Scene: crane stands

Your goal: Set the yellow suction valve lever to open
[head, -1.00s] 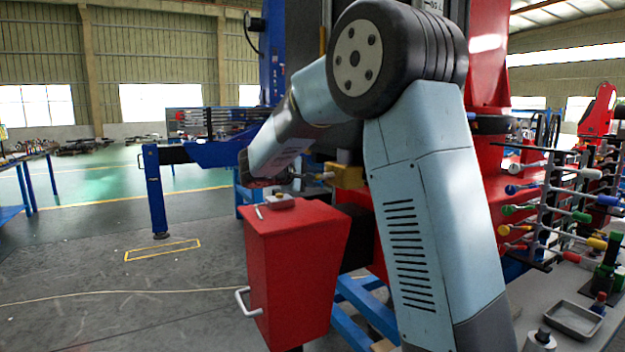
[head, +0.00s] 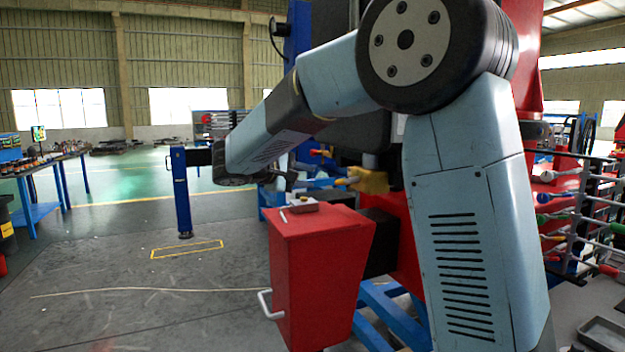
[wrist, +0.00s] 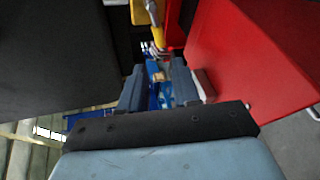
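A yellow part (head: 370,181), which may be the suction valve or its lever, shows behind the red box in the head view. My arm stands in front of the machine and partly blocks that area, and I cannot make out the lever's setting. A yellow piece (wrist: 152,12) also shows at the top of the wrist view, cut by the frame edge. My gripper (wrist: 158,76) has its two fingers apart with nothing seen held between them. In the head view its end (head: 282,184) is left of the yellow part and apart from it, above the red box.
The red box (head: 318,270) with a white handle stands below my gripper; its red side (wrist: 255,55) is close on the right in the wrist view. A blue outrigger leg (head: 181,195) stands left. A rack of coloured levers (head: 585,215) is at the right. The left floor is open.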

